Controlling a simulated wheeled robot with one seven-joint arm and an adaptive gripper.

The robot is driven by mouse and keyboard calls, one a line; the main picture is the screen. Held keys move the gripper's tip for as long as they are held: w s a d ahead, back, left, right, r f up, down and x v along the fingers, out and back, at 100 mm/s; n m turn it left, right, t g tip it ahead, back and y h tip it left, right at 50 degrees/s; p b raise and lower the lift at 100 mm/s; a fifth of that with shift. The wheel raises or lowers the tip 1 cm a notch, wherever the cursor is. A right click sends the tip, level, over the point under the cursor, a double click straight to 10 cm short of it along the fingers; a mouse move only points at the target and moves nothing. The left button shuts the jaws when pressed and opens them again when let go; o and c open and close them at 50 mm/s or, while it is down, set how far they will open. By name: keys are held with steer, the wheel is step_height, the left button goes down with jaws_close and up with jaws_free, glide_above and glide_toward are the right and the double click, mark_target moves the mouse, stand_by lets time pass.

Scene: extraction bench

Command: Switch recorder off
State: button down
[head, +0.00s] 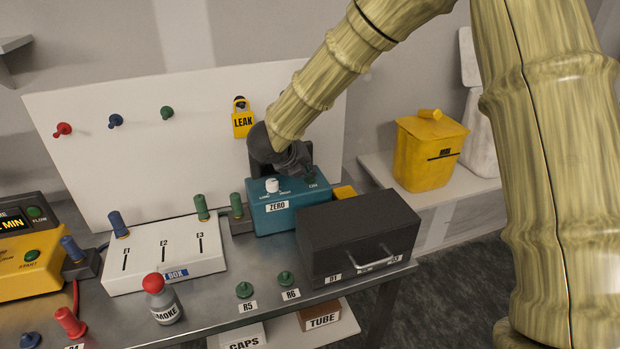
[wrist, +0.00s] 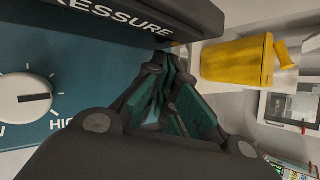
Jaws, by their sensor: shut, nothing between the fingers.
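A teal box (head: 296,205) labelled ZERO stands on the bench and carries a white knob and the mark ON; no label reads "recorder". In the wrist view its teal panel (wrist: 75,130) shows the white knob (wrist: 28,98), with HIGH beside it, and a dark housing (wrist: 125,15) lettered "...ESSURE". My gripper (head: 303,168) is over the back right of the box, close to ON. The gripper and arm hide part of the box's back, and any switch position there cannot be read.
A dark drawer box (head: 358,235) stands right in front of the teal box. A white slotted box (head: 165,255), green pegs (head: 237,204) and a SMOKE bottle (head: 163,303) are to the left. A yellow bin (head: 428,150) stands at the right, beyond the bench.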

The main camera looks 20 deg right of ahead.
steer(key=shift+r, duration=0.1)
steer(key=shift+r+p, duration=0.4)
steer(key=shift+r, duration=0.3)
steer(key=shift+r, duration=0.1)
steer(key=shift+r+p, duration=1.45)
steer(key=shift+r, duration=0.95)
